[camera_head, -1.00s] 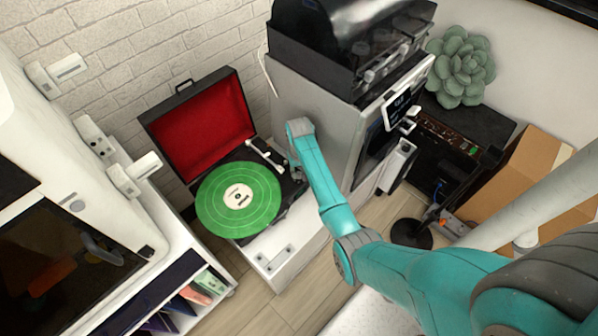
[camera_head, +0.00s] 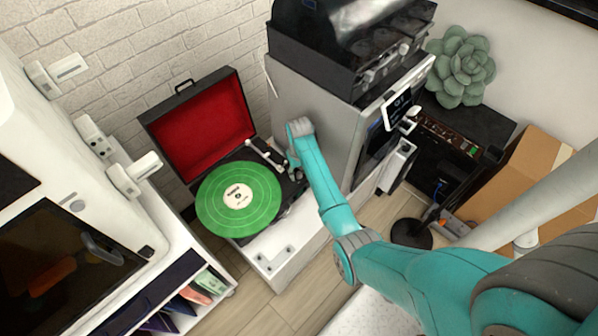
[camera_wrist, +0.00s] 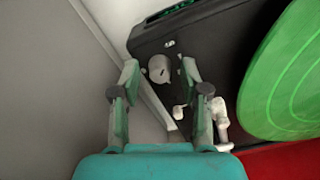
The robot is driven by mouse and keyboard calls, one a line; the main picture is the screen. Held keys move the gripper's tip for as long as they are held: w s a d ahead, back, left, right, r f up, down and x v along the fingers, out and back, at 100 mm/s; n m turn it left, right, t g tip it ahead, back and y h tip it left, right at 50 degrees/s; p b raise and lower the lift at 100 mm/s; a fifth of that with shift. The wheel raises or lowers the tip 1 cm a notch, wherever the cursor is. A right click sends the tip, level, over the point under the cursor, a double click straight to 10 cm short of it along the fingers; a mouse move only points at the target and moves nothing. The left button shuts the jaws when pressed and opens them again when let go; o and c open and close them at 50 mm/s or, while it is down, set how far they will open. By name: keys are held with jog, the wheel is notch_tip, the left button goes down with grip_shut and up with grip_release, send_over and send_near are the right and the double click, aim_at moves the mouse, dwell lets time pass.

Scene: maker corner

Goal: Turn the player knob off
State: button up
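The record player (camera_head: 193,125) stands open on a white cabinet, with a red-lined lid and a green record (camera_head: 222,208) on its platter. In the wrist view, a pale round knob (camera_wrist: 159,68) with a short dark mark sits on the player's black deck (camera_wrist: 215,35). My gripper (camera_wrist: 159,69) is open, one fingertip on each side of the knob in that view. I cannot tell whether either finger touches it. In the head view my gripper (camera_head: 292,160) is at the deck's right edge, and my arm hides the knob.
The white tonearm (camera_wrist: 221,122) lies close to my right finger in the wrist view. A grey machine cabinet (camera_head: 312,110) rises just right of the player, close to my arm. A white printer-like machine (camera_head: 60,190) stands at left. A cardboard box (camera_head: 520,180) is at right.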

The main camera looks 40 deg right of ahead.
aim_at(299, 174)
notch_tip(299, 174, up, 12)
dwell(0.8)
dwell(0.4)
jog(key=s+a+f+n+t+h, duration=0.15)
jog(key=s+a+f+t, duration=0.35)
jog(key=s+a+f, duration=0.8)
jog(key=s+a+r+n+t, duration=0.1)
jog(key=s+a+r+t, duration=0.15)
jog(key=s, duration=0.35)
jog(key=s+a+r+t, duration=0.2)
jog(key=s+a+r, duration=0.15)
jog(key=s, duration=0.35)
jog(key=s+a+r+t, duration=0.2)
jog(key=s+r, duration=0.5)
jog(key=r, duration=0.4)
jog(key=s+a+r+n+t+y, duration=0.1)
jog(key=s+a+r+t, duration=0.1)
jog(key=s+r, duration=0.5)
notch_tip(299, 174, up, 4)
jog(key=shift+s+a+r+t, duration=0.15)
jog(key=shift+a+t, duration=0.25)
jog(key=shift+t, duration=0.35)
